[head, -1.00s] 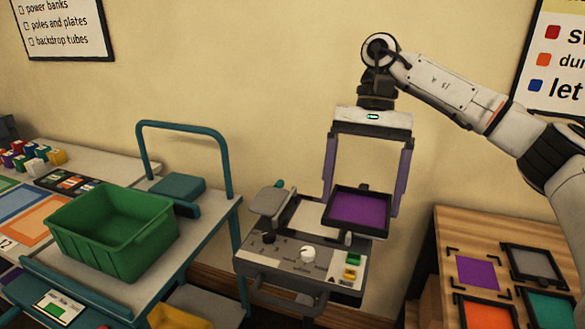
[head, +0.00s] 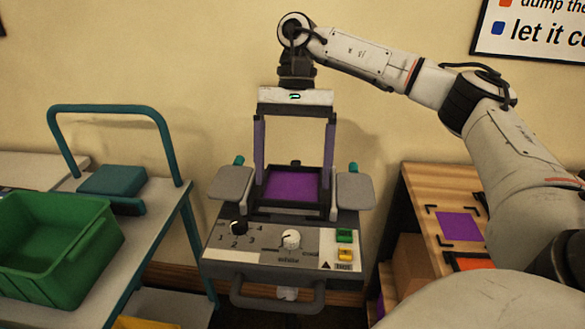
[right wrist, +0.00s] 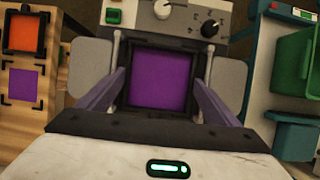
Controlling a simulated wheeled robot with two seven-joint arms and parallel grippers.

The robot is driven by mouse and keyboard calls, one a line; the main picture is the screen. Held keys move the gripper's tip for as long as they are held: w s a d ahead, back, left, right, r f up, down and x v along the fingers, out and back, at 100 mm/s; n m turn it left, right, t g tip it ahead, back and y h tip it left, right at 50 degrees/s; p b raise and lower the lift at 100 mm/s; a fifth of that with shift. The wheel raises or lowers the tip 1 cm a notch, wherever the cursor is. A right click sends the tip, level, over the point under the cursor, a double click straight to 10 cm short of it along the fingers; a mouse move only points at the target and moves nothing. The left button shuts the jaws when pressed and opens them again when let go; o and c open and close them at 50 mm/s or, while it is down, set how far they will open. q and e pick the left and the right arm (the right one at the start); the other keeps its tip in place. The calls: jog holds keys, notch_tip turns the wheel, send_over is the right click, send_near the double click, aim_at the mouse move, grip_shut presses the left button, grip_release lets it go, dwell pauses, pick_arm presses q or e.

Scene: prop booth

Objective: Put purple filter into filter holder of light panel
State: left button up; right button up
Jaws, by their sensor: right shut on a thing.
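The purple filter (head: 292,186), a purple sheet in a black square frame, lies at the top of the light panel (head: 265,262), between its two grey side flaps. My right gripper (head: 293,180) reaches down from above and is shut on the filter, one finger at each side of its frame. In the right wrist view the filter (right wrist: 160,80) sits between the fingers, framed by the panel's flaps. The filter holder is mostly hidden under the filter and fingers, so I cannot tell whether the filter is fully seated. My left gripper is not in view.
A wooden table (head: 420,190) at the right has a purple marked square (head: 459,226) and an orange filter (head: 470,262). A teal cart (head: 165,225) with a green bin (head: 55,245) stands at the left. The wall is close behind the panel.

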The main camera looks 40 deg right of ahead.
jog(key=shift+f, duration=0.15)
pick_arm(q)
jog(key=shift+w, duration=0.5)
pick_arm(e)
jog(key=shift+f, duration=0.1)
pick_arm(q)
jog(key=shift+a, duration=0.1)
pick_arm(e)
jog(key=shift+f, duration=0.1)
pick_arm(q)
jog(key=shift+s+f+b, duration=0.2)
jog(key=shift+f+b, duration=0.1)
jog(key=shift+b, duration=0.1)
pick_arm(e)
jog(key=shift+f, duration=0.25)
jog(key=o, duration=0.9)
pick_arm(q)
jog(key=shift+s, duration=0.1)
pick_arm(e)
jog(key=shift+o, duration=0.2)
pick_arm(q)
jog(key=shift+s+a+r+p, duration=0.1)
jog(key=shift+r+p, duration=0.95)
jog(key=shift+p, duration=0.2)
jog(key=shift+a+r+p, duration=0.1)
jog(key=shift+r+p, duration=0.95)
jog(key=shift+p, duration=0.15)
pick_arm(e)
jog(key=v, duration=1)
jog(key=shift+r, duration=0.2)
